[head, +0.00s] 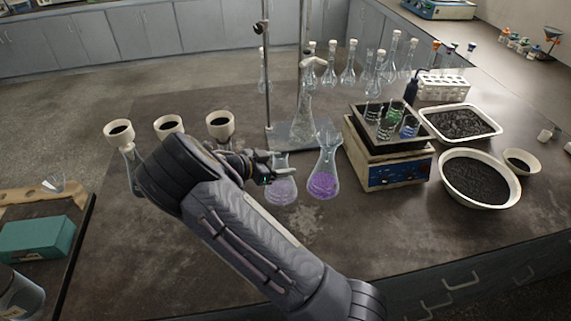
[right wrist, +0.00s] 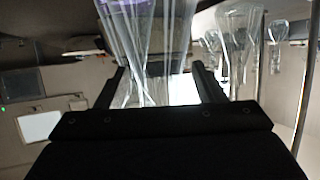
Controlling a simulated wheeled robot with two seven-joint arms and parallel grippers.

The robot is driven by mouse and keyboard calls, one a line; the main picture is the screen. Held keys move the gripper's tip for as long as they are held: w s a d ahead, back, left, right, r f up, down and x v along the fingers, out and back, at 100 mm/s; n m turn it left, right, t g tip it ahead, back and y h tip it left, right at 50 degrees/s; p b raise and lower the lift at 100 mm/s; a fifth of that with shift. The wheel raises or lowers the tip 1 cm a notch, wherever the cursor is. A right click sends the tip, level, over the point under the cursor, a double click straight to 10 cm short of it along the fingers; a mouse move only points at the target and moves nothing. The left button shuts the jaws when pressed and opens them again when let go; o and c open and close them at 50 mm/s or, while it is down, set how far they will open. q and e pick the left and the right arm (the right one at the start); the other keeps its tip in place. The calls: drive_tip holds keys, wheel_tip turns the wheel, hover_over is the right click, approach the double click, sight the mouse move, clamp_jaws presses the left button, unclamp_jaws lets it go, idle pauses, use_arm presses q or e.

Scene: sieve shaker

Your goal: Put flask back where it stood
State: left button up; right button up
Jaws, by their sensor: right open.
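A glass flask with pale purple liquid (head: 281,190) stands on the dark bench, its upper part partly hidden by my right gripper (head: 272,167). A second conical flask with stronger purple liquid (head: 323,182) stands upright just right of it. In the right wrist view, my right gripper (right wrist: 160,78) is open, with clear glass (right wrist: 150,50) between its two fingers and a gap beside the glass. Purple shows at the top edge of that view. I cannot tell whether a finger touches the glass. My left gripper is not in view.
A retort stand (head: 287,140) holding a clear flask (head: 304,110) is behind. A shaker (head: 392,172) with small vessels stands to the right, near trays of dark grains (head: 480,180). Several funnel-topped flasks (head: 220,125) stand left. The bench front is clear beyond my right arm.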

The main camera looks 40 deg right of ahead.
drive_tip(key=s+b+v, duration=0.1)
drive_tip(key=b+v, duration=0.1)
drive_tip(key=v, duration=0.7)
drive_tip(key=s+a+f+n+g+y, duration=0.15)
drive_tip(key=s+n+y, duration=0.35)
drive_tip(key=s+y, duration=0.55)
drive_tip(key=s+a+r+n+t+y, duration=0.3)
drive_tip(key=s+a+r+n+t, duration=0.1)
drive_tip(key=s+a+n, duration=0.1)
drive_tip(key=s+a+r+n+t+y, duration=0.3)
drive_tip(key=s+n, duration=0.4)
drive_tip(key=s, duration=0.3)
drive_tip(key=shift+a+r+n+t+y, duration=0.35)
drive_tip(key=shift+a+r+t, duration=0.3)
drive_tip(key=shift+a, duration=0.5)
drive_tip(key=shift+f, duration=0.1)
